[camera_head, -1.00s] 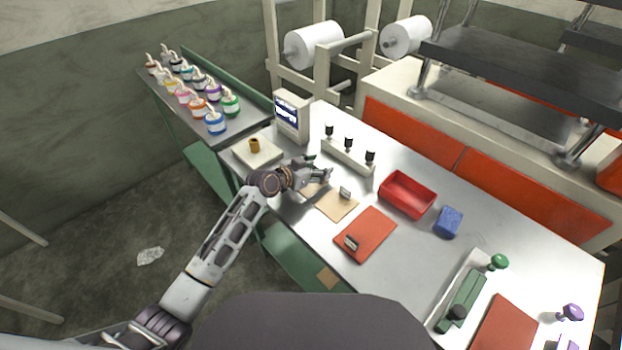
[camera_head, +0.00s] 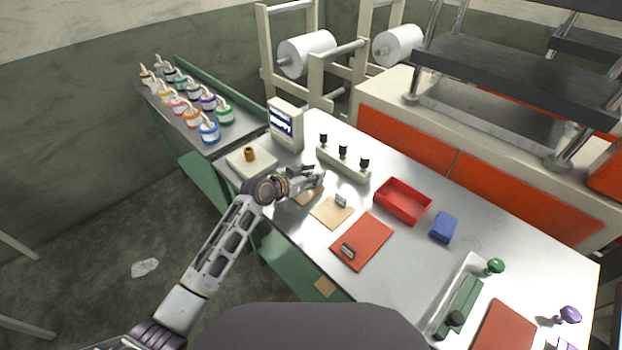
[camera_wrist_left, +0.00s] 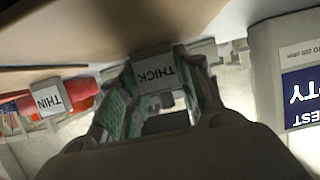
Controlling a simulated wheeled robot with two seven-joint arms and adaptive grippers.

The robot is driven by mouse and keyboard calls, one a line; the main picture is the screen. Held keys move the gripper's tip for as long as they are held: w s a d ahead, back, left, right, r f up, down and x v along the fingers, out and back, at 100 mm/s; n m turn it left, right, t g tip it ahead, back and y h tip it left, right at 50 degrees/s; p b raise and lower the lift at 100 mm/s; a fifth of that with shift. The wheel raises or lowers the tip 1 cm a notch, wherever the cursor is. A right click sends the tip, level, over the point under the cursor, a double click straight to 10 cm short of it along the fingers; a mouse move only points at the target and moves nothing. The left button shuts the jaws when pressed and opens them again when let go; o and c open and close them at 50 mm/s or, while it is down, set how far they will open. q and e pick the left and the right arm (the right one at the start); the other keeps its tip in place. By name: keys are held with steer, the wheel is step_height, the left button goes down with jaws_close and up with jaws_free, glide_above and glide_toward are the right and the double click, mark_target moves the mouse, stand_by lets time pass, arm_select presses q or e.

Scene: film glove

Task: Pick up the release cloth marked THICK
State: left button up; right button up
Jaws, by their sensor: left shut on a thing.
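The tan release cloth marked THICK lies mostly hidden under my left gripper (camera_head: 314,182) in the head view; a bare patch of the cloth (camera_head: 303,198) shows beside the fingers. In the left wrist view, its pale tag (camera_wrist_left: 152,72) reads THICK, upside down, and sits between the green-padded fingers of my left gripper (camera_wrist_left: 158,92). The gripper is shut on this tag. A second tan cloth (camera_head: 328,214) lies just to the right, with its own upright tag (camera_head: 341,201); that tag reads THIN in the left wrist view (camera_wrist_left: 49,99). My right gripper is not in view.
A red mat (camera_head: 366,238), red tray (camera_head: 403,193) and blue block (camera_head: 443,228) lie to the right. Behind the gripper stand a rack with black knobs (camera_head: 343,168) and a display box (camera_head: 284,125). A pale plate (camera_head: 238,164) is at the left.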

arm_select(q)
step_height(320, 180, up, 10)
steer(key=shift+f, duration=0.15)
stand_by(0.4)
